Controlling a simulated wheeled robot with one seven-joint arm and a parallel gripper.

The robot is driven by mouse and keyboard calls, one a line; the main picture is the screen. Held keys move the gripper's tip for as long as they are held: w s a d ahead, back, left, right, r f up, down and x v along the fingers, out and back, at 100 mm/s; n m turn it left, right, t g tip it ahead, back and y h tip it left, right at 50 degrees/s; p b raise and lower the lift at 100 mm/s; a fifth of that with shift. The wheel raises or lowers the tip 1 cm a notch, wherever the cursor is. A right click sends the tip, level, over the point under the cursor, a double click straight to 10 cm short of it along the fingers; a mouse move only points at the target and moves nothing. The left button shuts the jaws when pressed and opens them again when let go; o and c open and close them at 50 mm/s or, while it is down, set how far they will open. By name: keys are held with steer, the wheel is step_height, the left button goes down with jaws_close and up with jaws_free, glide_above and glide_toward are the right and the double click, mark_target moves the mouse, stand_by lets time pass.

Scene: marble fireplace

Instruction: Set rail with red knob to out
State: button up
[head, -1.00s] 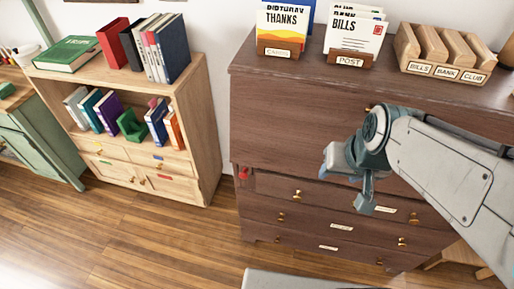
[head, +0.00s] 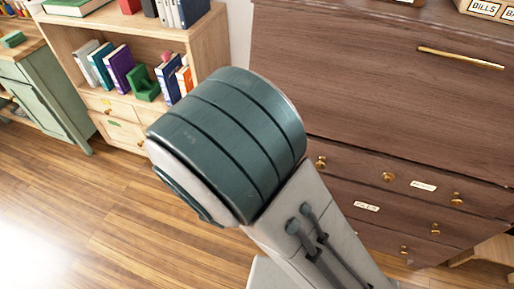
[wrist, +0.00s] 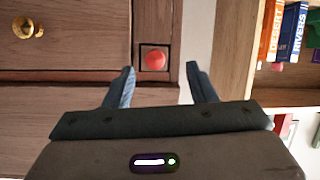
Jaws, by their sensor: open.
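The red knob (wrist: 154,60) shows in the wrist view, on the small square wooden end of the rail (wrist: 147,49), set in a slot at the side edge of the dark wood cabinet (wrist: 60,112). How far the rail stands out cannot be told. My gripper (wrist: 159,73) is open and empty. Its two fingers point toward the knob, one to each side of it in the picture, with no visible contact. In the head view the cabinet (head: 390,90) stands at right, and my arm hides the red knob and my gripper.
A brass drawer knob (wrist: 27,27) is to the left of the rail in the wrist view. A light wood bookcase (head: 160,45) with books stands close beside the cabinet, a narrow gap between. Wood floor (head: 120,215) is clear at the front left.

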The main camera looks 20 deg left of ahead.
steer(key=s+f+n+t+h+b, duration=0.1)
steer(key=s+f+t+b, duration=0.15)
steer(key=s, duration=0.25)
steer(key=w+r+t+b, duration=0.1)
steer(key=w, duration=1.2)
steer(key=shift+w+d+n+t, duration=0.25)
steer(key=shift+d+n+t, duration=0.05)
steer(key=shift+d+t, duration=0.05)
